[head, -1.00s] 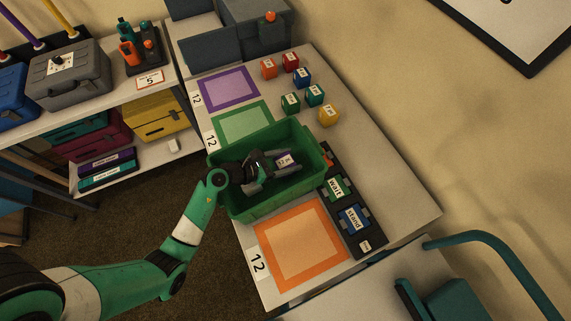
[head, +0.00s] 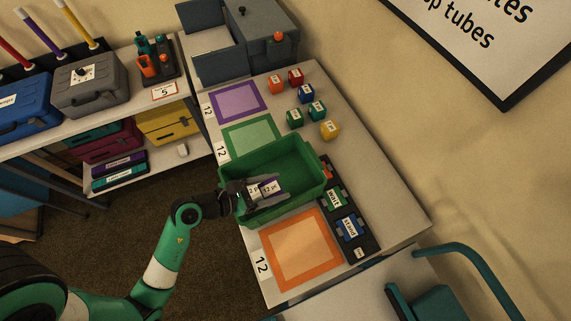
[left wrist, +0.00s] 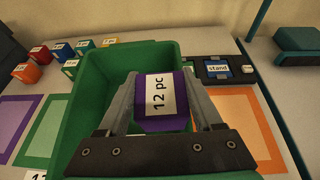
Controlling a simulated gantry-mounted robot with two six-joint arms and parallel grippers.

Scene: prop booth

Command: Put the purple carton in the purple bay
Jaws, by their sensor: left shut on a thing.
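The purple carton (head: 271,186) has a white "12 pc" label and is between the fingers of my left gripper (head: 262,190). My left gripper is shut on it, over the near left part of the green bin. The left wrist view shows the carton (left wrist: 182,122) tilted between both fingers, with the bin behind it. I cannot tell how far it is above the bin floor. The purple bay (head: 238,101) is a purple-bordered square at the far end of the table, and looks empty. It also shows at the left in the left wrist view (left wrist: 14,118). My right gripper is not in view.
The green bin (head: 315,188) has raised walls and stands beside the green bay (head: 251,135). The orange bay (head: 298,248) is empty at the near end. Several small coloured blocks (head: 306,94) stand right of the purple bay. A dark rack (head: 362,243) lies right of the orange bay.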

